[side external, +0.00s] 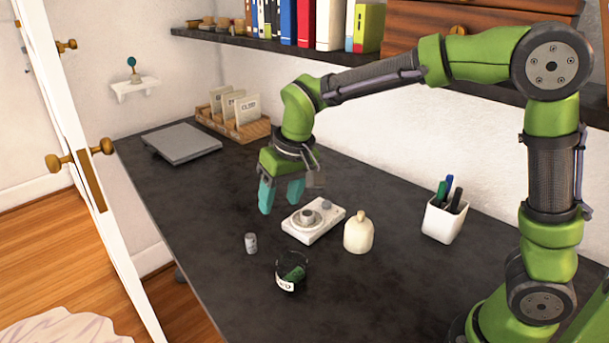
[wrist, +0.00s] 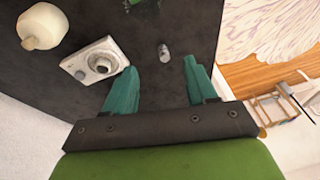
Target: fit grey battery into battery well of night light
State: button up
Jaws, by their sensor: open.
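The grey battery (side external: 251,243) is a small cylinder standing on the dark desk, left of the night light base; the wrist view shows it too (wrist: 164,52). The night light's white base (side external: 314,220) has a round raised part, likely the well, and a small grey knob; it also shows in the wrist view (wrist: 95,62). The cream dome (side external: 359,234) stands apart, right of the base. My gripper (side external: 281,204) is open and empty above the desk, behind the battery and base. In the wrist view, the battery appears ahead, between the spread fingertips (wrist: 160,66).
A dark cup (side external: 291,273) with a white label and a green item inside stands in front of the base. A white pen holder (side external: 443,222) is at right. A grey flat device (side external: 182,144) and a wooden card rack (side external: 233,122) sit at the back left.

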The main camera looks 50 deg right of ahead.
jog(key=w+a+f+h, duration=0.1)
jog(key=w+a+f, duration=0.1)
jog(key=w, duration=0.3)
send_over(251, 236)
jog(key=s+a, duration=0.1)
jog(key=s+f+x, duration=0.1)
jog(key=s+x, duration=0.1)
jog(key=x, duration=1)
jog(key=shift+s+d+f, duration=0.2)
jog(key=shift+d+f, duration=0.1)
jog(key=shift+f, duration=0.2)
jog(key=shift+w+f, duration=0.15)
jog(key=shift+f, duration=0.35)
grip_shut()
